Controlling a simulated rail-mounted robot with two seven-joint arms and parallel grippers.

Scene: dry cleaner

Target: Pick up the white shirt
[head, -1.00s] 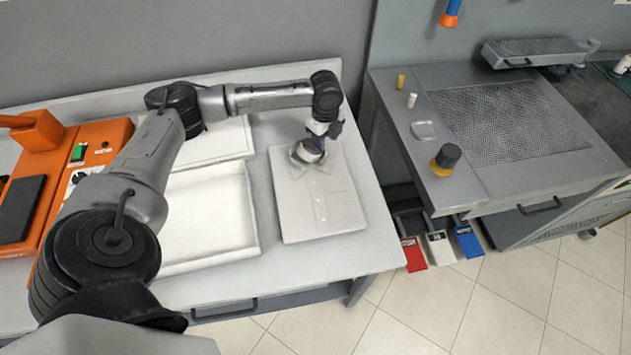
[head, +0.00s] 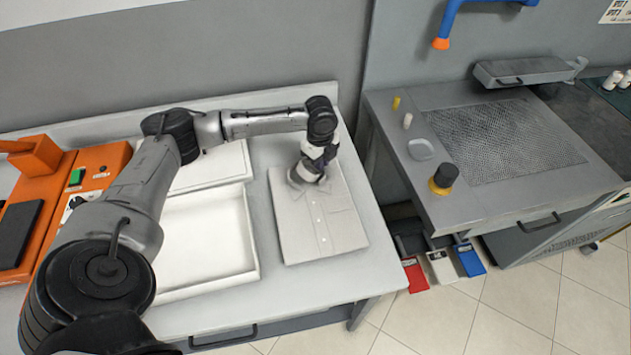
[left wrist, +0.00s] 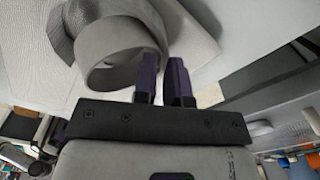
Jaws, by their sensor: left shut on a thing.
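The folded white shirt (head: 318,222) lies on the grey table, with its button line facing up and its collar at the far end. My left gripper (head: 314,177) is at the collar end and covers part of it. In the left wrist view, the shirt's curled collar (left wrist: 118,55) stands beside and behind the two dark fingers. My left gripper (left wrist: 164,66) is shut on the shirt there, though the pinched cloth is mostly hidden. The body of the shirt looks flat on the table. My right gripper is not in view.
A white open tray (head: 250,232) stands left of the shirt, with a white lid-like panel (head: 240,158) behind it. An orange machine (head: 112,160) is at far left. A gap separates the table from the grey workbench (head: 455,210) at right. Bare tabletop (head: 300,282) lies in front.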

